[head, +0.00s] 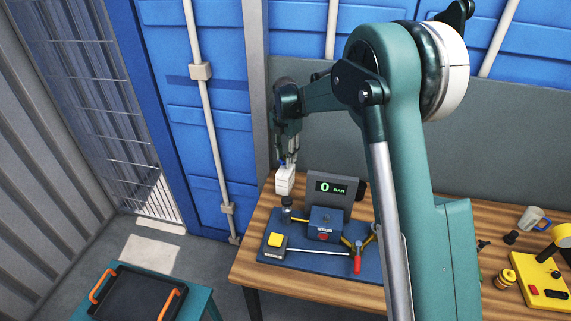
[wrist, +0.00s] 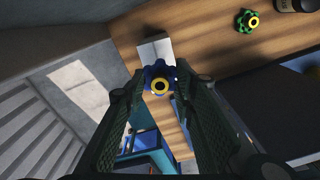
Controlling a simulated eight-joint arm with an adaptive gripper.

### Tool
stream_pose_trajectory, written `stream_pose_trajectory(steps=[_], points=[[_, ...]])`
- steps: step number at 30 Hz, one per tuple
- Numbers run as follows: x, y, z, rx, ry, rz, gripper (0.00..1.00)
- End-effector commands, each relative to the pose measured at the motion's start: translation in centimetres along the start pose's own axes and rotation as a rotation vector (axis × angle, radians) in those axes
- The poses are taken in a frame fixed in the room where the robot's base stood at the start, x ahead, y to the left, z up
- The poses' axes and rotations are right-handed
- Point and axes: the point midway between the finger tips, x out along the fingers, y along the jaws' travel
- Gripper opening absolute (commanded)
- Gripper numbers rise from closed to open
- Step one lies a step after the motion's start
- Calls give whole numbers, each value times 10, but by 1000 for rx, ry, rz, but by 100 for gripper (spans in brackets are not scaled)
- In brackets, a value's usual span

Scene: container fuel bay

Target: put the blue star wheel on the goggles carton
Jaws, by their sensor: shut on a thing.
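The blue star wheel (wrist: 158,73) has a yellow ring at its middle and sits between my gripper's fingertips in the wrist view. My gripper (wrist: 161,88) is shut on it. In the head view my gripper (head: 287,158) hangs at the table's back left corner, with only a speck of blue showing at its tips. A plain white box (head: 285,181), likely the goggles carton, is just below the tips. It also shows in the wrist view (wrist: 153,50), just beyond the wheel, which hides part of it. I cannot tell whether wheel and box touch.
A gauge display (head: 334,189) stands right of the box. A blue board (head: 285,251) with a yellow button and a red-handled lever lies in front. A green star wheel (wrist: 247,21) is on the wooden table. A black tray (head: 133,301) with orange handles is at lower left.

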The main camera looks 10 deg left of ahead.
Motion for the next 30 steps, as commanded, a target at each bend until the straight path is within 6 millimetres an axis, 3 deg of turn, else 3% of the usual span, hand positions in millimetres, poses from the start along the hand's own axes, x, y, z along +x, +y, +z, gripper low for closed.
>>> stream_pose_trajectory(steps=[14,29,30], points=[[35,0,0,0,0,0,15],[41,0,0,0,0,0,15],[41,0,0,0,0,0,30]])
